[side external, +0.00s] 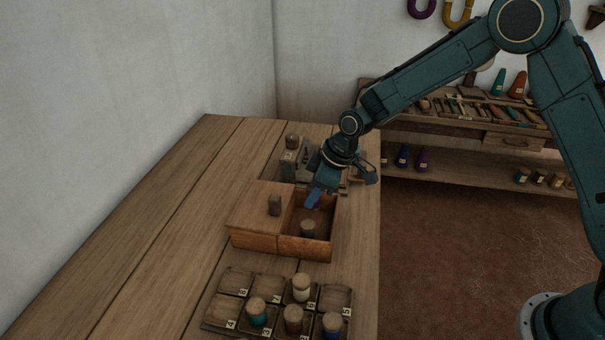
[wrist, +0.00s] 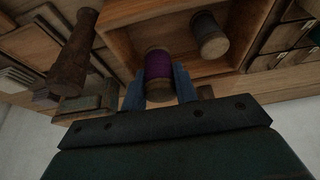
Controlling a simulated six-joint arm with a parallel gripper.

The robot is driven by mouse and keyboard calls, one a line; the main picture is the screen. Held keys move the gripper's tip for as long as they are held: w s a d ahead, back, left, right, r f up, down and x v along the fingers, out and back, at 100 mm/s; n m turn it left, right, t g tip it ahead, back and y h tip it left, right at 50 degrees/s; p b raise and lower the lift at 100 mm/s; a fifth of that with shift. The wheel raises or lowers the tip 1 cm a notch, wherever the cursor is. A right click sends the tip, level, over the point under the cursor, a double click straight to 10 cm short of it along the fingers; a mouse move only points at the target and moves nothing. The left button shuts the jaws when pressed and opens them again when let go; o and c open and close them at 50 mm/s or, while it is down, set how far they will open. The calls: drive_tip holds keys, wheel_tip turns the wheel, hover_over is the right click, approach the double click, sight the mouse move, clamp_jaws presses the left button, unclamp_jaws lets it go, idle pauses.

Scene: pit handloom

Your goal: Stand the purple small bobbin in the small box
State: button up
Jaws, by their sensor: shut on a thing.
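The purple small bobbin (wrist: 158,72) has pale wooden ends and sits between the two blue fingers of my gripper (wrist: 158,88) in the wrist view. My gripper is shut on it, and in the side view my gripper (side external: 314,198) is at the open right part of the small wooden box (side external: 262,243). The bobbin is mostly hidden there by the fingers. I cannot tell whether its lower end touches the box floor. A grey bobbin (side external: 308,228) stands in the same open part, nearer the front; it also shows in the wrist view (wrist: 209,35), apart from the purple one.
Small items stand behind the box. The table's left side is clear.

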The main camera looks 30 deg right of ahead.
sight(314, 207)
drive_tip(key=shift+f, duration=2.2)
drive_tip(key=shift+f, duration=0.1)
drive_tip(key=o, duration=0.7)
drive_tip(key=shift+v, duration=6.1)
